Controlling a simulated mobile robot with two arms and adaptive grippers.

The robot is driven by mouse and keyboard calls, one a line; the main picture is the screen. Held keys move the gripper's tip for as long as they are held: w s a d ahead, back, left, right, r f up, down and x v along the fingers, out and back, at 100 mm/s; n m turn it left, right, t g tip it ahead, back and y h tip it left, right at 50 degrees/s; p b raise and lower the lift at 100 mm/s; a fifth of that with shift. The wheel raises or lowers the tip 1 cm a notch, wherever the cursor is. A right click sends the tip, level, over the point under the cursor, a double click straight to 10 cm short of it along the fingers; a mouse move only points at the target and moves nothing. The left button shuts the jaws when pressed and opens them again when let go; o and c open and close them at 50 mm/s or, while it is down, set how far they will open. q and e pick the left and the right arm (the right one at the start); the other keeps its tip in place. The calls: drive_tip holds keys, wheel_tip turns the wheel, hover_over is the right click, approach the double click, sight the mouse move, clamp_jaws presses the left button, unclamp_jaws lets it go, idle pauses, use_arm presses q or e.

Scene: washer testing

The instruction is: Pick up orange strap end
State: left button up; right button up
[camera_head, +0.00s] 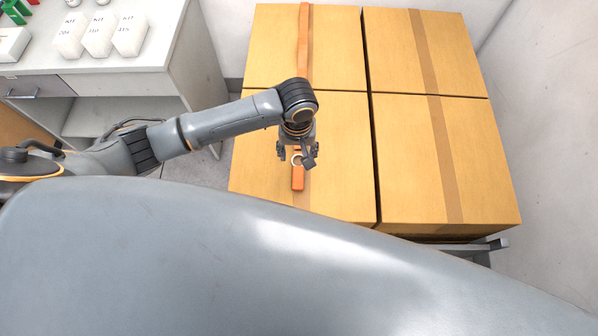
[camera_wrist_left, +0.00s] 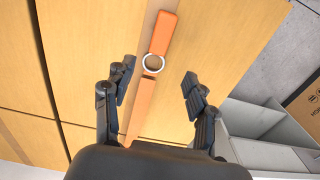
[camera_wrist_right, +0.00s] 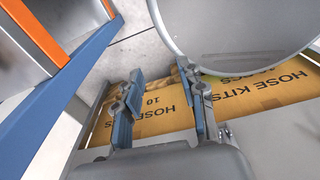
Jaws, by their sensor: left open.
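The orange strap end (camera_head: 298,179) lies on the top of the near-left cardboard box, just in front of my left gripper (camera_head: 297,156). In the left wrist view the strap end (camera_wrist_left: 164,33) is a bright orange piece with a pale metal ring (camera_wrist_left: 153,63) at its inner end, and a duller orange strap runs on from the ring towards the wrist. My left gripper (camera_wrist_left: 158,82) is open, its fingers on either side of the strap line, with nothing between them gripped. My right gripper (camera_wrist_right: 159,88) is open and empty in its own wrist view, and hidden in the head view.
Several large cardboard boxes (camera_head: 420,150) stand close together, with another orange strap length (camera_head: 304,45) on the far-left one. A white cabinet (camera_head: 150,85) stands at the left. By my right gripper are a hose-kits box (camera_wrist_right: 265,95), a pale round body (camera_wrist_right: 235,25) and a blue-orange frame (camera_wrist_right: 65,85).

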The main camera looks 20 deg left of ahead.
use_arm(q)
hover_over(298, 171)
wheel_tip(298, 171, down, 4)
drive_tip(key=shift+f, duration=0.6)
wheel_tip(298, 171, down, 4)
drive_tip(key=shift+f+p, duration=0.15)
drive_tip(key=shift+p, duration=0.3)
drive_tip(key=shift+f, duration=0.2)
use_arm(e)
drive_tip(key=shift+w+d+r, duration=0.15)
drive_tip(key=shift+w+r, duration=0.2)
drive_tip(key=shift+r, duration=0.15)
use_arm(q)
drive_tip(key=shift+c, duration=1.1)
clamp_jaws()
